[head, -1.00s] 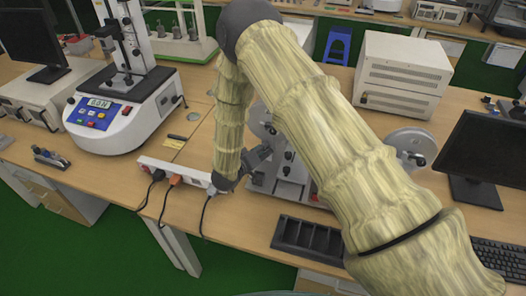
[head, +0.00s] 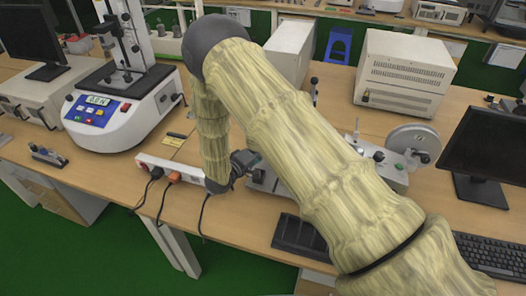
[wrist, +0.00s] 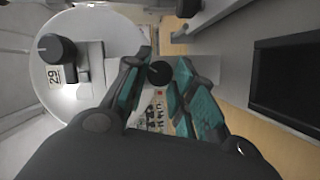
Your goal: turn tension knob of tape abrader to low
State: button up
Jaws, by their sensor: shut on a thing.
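The tape abrader (head: 392,172) is a grey-white machine on the bench with a round reel (head: 414,140) at its right. My arm hides much of its middle and left. My gripper (head: 246,161) is at its left front, low over the bench. In the wrist view my gripper (wrist: 162,66) has its teal-padded fingers on either side of a small round black knob (wrist: 158,74), shut on it. I take this as the tension knob; its low mark cannot be read. A pale disc (wrist: 88,70) with a black hub knob (wrist: 57,48) lies left of the fingers.
A dark compartment tray (head: 300,236) lies at the bench front, and shows at right in the wrist view (wrist: 288,82). A power strip (head: 160,168) with cables lies left of the gripper. A monitor (head: 487,150) and keyboard (head: 488,254) stand right; a tester (head: 120,110) stands left.

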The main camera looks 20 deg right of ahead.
jog(key=shift+s+a+f+n+b, duration=0.15)
jog(key=shift+f+n+b, duration=0.15)
jog(key=shift+n, duration=0.3)
jog(key=shift+f+n+t+h+b, duration=0.1)
jog(key=shift+n+t+h+b, duration=0.25)
jog(key=shift+n, duration=0.35)
dwell(1.9)
jog(key=o, duration=0.9)
jog(key=shift+c, duration=0.2)
jog(key=shift+o, duration=0.9)
jog(key=shift+r+h, duration=0.2)
jog(key=shift+h, duration=0.05)
jog(key=shift+v, duration=3.95)
